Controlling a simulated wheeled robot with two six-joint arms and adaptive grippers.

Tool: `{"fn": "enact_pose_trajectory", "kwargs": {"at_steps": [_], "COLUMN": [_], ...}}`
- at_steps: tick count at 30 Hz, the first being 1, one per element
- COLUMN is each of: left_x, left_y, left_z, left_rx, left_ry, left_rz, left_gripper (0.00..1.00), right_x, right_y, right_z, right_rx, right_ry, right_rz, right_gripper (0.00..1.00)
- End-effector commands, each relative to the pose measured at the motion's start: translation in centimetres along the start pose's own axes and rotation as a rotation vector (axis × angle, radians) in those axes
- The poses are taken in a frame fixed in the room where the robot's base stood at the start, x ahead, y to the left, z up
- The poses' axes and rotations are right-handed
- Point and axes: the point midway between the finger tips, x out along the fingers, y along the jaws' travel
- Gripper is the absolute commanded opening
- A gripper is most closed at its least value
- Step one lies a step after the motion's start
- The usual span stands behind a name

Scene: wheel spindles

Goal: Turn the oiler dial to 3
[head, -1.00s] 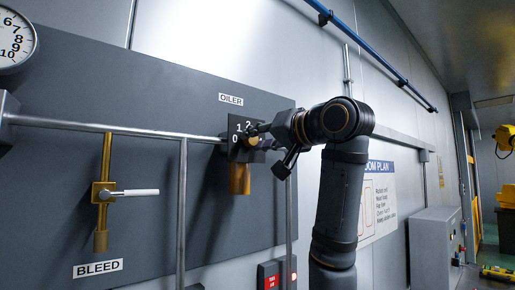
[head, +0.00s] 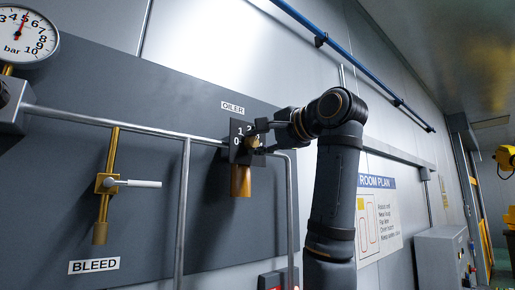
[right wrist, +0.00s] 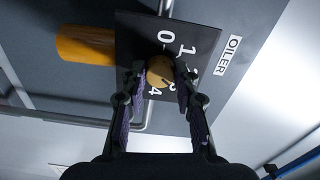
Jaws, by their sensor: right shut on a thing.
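The oiler dial is a small brass knob (head: 252,142) on a black plate (head: 236,154) with white numerals, under the OILER label (head: 233,107). In the right wrist view the knob (right wrist: 160,72) sits between both fingertips. Numerals 0, 1 and 4 show there on the plate (right wrist: 137,25); the ones between are partly covered by a finger. A dark mark shows on the knob face, but I cannot tell which numeral it points to. My right gripper (head: 260,138) is shut on the knob. My left gripper is out of view.
A brass cylinder (head: 240,181) hangs below the dial plate. A grey pipe (head: 120,127) runs across the panel to the left. The bleed valve with a white lever (head: 138,183) and a pressure gauge (head: 22,36) are further left. A room plan sign (head: 378,215) is on the right.

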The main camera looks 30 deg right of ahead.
Motion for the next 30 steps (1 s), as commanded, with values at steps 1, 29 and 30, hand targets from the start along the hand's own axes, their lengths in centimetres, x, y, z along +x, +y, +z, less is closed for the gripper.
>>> {"fn": "enact_pose_trajectory", "kwargs": {"at_steps": [1,29,30], "left_x": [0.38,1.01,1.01], "left_y": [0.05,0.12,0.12], "left_z": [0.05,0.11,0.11], "left_rx": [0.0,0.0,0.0], "left_ry": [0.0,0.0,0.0], "left_rz": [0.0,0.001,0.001], "left_gripper": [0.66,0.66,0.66], "right_x": [-0.05,0.01,0.01], "right_y": [0.13,-0.01,-0.01], "right_z": [0.03,-0.01,-0.01], "right_rx": [0.025,0.151,0.151], "right_ry": [0.0,0.0,0.0], "right_rz": [-0.001,0.001,0.001], "right_gripper": [0.0,0.41,0.46]}}
